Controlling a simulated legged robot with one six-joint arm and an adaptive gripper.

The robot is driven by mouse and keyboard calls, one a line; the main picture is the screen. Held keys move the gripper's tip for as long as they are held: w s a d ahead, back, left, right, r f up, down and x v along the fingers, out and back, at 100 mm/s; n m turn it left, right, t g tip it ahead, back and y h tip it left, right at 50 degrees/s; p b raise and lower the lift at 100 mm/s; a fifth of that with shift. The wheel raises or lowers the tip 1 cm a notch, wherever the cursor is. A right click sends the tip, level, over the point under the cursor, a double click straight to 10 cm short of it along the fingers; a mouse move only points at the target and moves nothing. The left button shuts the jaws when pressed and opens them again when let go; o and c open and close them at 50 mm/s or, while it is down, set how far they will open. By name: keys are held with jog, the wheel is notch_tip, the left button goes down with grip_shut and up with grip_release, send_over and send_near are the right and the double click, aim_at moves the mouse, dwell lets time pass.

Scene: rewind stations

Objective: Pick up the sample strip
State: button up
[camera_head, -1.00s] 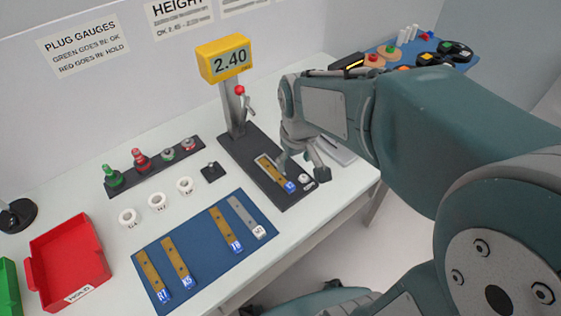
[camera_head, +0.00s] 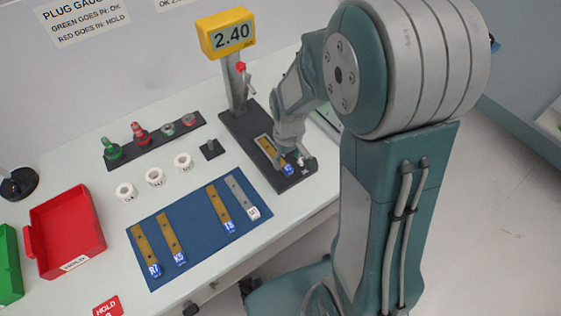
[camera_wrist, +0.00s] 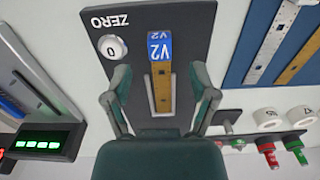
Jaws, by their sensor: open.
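The sample strip, a brass-coloured bar (camera_head: 265,145) with a blue label, lies on the dark base of the height gauge (camera_head: 237,122). In the wrist view the strip (camera_wrist: 163,94) has its blue label reading V2 at the far end. My gripper (camera_head: 293,156) is low over the base beside the strip and partly covers it in the head view. In the wrist view my gripper (camera_wrist: 162,88) is open, with one finger on each side of the strip and gaps between. I cannot tell how high the fingertips are above the base.
The gauge display (camera_head: 231,34) reads 2.40, on a post behind the strip. A round ZERO button (camera_wrist: 112,47) sits close beside the label. A blue mat (camera_head: 190,232) holds several other strips. White rings (camera_head: 154,177), plug gauges (camera_head: 140,133) and a red bin (camera_head: 66,228) stand left.

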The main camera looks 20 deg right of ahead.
aim_at(288, 167)
jog(key=f, duration=0.2)
jog(key=shift+s+d+f, duration=0.25)
jog(key=shift+d+f, duration=0.1)
jog(key=shift+f, duration=0.35)
jog(key=shift+a, duration=0.45)
jog(key=shift+c, duration=0.3)
jog(key=c, duration=0.5)
grip_shut()
jog(key=shift+d, duration=0.25)
